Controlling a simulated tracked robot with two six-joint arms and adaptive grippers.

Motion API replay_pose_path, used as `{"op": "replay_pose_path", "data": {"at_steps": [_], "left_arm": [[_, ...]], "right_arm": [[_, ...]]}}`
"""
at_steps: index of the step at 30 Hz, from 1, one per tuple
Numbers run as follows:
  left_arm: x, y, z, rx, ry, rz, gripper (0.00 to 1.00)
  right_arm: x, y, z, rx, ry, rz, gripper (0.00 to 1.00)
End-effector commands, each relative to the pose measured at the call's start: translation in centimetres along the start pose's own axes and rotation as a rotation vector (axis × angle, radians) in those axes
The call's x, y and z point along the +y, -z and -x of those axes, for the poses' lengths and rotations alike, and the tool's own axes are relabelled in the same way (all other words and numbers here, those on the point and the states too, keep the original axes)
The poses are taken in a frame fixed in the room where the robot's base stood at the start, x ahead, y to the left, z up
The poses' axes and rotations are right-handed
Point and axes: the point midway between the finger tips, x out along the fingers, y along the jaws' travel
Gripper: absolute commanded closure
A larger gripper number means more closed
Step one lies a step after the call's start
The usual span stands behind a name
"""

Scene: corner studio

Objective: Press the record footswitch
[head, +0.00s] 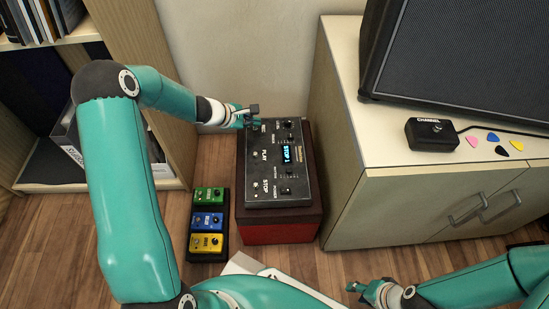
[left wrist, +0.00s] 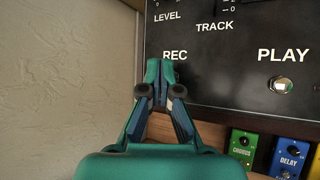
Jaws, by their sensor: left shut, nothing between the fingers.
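The black looper (head: 275,165) lies on a dark-topped red box, with REC, PLAY and STOP labels down its left side and a lit display (head: 291,154). My left gripper (head: 250,121) is at the looper's far left corner, by the REC label. In the left wrist view the left fingers (left wrist: 160,72) are shut and empty, just beside the REC label (left wrist: 175,55). The record footswitch is hidden behind them, and I cannot tell whether they touch it. The PLAY footswitch (left wrist: 281,84) shows to the right. My right gripper (head: 366,290) is low, away from the looper; its opening is unclear.
Green, blue and yellow pedals (head: 208,220) stand on a board left of the box. A cabinet (head: 345,165) on the right carries an amplifier (head: 460,55), a CHANNEL switch (head: 430,133) and picks. A wooden shelf (head: 160,60) stands left, a wall behind. White paper lies in front.

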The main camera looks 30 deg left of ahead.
Motion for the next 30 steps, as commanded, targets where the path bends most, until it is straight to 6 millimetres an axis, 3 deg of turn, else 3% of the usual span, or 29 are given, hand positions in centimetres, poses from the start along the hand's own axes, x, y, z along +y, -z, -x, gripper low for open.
{"op": "replay_pose_path", "data": {"at_steps": [30], "left_arm": [[-0.5,0.5,-0.6,0.002,0.002,0.001,1.0]], "right_arm": [[0.4,0.0,-1.1,0.0,0.0,0.0,0.6]]}}
